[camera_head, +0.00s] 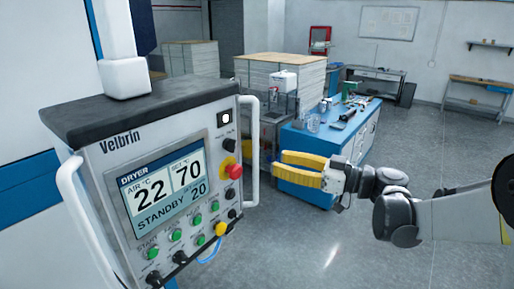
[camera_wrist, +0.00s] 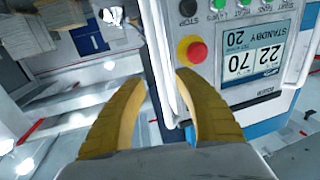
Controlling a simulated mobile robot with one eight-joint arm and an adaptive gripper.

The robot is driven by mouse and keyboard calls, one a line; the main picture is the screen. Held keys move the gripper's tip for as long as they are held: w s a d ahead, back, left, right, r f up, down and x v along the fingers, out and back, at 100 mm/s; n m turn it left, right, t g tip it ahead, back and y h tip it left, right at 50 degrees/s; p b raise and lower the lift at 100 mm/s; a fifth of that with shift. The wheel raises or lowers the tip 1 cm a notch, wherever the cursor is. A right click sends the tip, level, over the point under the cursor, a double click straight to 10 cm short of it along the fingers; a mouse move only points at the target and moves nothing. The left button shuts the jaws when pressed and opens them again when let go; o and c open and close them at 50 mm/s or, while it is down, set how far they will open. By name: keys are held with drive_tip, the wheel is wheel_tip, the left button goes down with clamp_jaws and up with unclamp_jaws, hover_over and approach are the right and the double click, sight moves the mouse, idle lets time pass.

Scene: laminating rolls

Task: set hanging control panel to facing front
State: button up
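The hanging control panel (camera_head: 150,185) is a grey box with a dark top, hung from a white arm. Its face, with a lit screen reading 22, 70 and STANDBY 20, is turned obliquely to the right in the head view. White bar handles stand at its left (camera_head: 80,215) and right (camera_head: 251,150) edges. My gripper (camera_head: 278,163) is open and empty, just right of the right handle. In the wrist view the panel (camera_wrist: 222,97) appears upside down, and the handle (camera_wrist: 158,45) runs between my open yellow fingers; contact cannot be told.
A red emergency knob (camera_head: 234,171) sticks out of the panel face near the right handle. A blue workbench (camera_head: 300,138) with bottles and tools stands behind my gripper. Open grey floor (camera_head: 330,245) lies below my arm.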

drive_tip(key=p+x, duration=0.1)
drive_tip(key=x, duration=0.7)
drive_tip(key=shift+w, duration=0.2)
drive_tip(key=shift+d+f, duration=0.1)
clamp_jaws()
